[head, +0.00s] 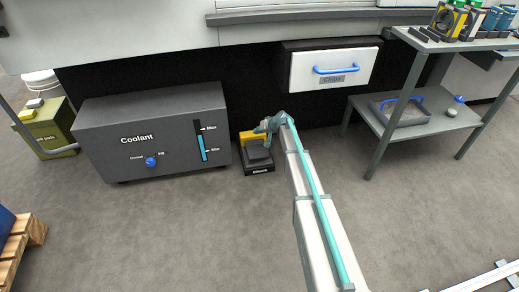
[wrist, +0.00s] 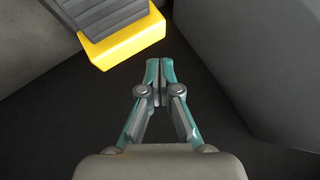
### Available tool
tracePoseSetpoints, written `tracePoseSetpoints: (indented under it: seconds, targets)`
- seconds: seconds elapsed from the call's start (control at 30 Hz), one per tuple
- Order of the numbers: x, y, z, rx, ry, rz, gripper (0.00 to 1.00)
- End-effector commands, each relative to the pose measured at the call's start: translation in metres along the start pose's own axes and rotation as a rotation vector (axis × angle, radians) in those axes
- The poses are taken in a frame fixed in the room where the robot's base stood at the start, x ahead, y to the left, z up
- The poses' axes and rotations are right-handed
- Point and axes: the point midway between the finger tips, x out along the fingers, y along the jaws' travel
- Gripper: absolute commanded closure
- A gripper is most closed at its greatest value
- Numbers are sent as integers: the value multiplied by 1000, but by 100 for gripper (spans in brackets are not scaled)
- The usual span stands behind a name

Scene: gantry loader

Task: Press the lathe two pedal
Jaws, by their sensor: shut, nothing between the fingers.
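The pedal (head: 258,160) is a low black unit with a yellow part, standing on the floor just right of the coolant box. Its front label is small and seems to read "Chuck". In the wrist view a yellow block with a grey ribbed pad (wrist: 107,20) shows at the top left. My gripper (head: 268,128) is over the back of the pedal in the head view and hides part of it. In the wrist view my gripper (wrist: 158,75) has its fingertips together and empty, right of and below the yellow edge. I cannot tell whether it touches the pedal.
A grey coolant box (head: 152,130) stands close on the pedal's left. A white drawer (head: 333,68) with a blue handle is above right. A shelf stand (head: 425,122) with a tray stands at the right. The floor in front is clear.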

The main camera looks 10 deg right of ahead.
Motion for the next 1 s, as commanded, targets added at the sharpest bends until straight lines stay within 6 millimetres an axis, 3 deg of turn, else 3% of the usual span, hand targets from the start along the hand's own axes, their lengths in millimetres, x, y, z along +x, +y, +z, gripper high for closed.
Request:
tracePoseSetpoints:
  seconds: [0.47,1.0]
  targets:
    - [7,5,5,1,-2,1,100]
    - [50,37,37,2,-3,1,100]
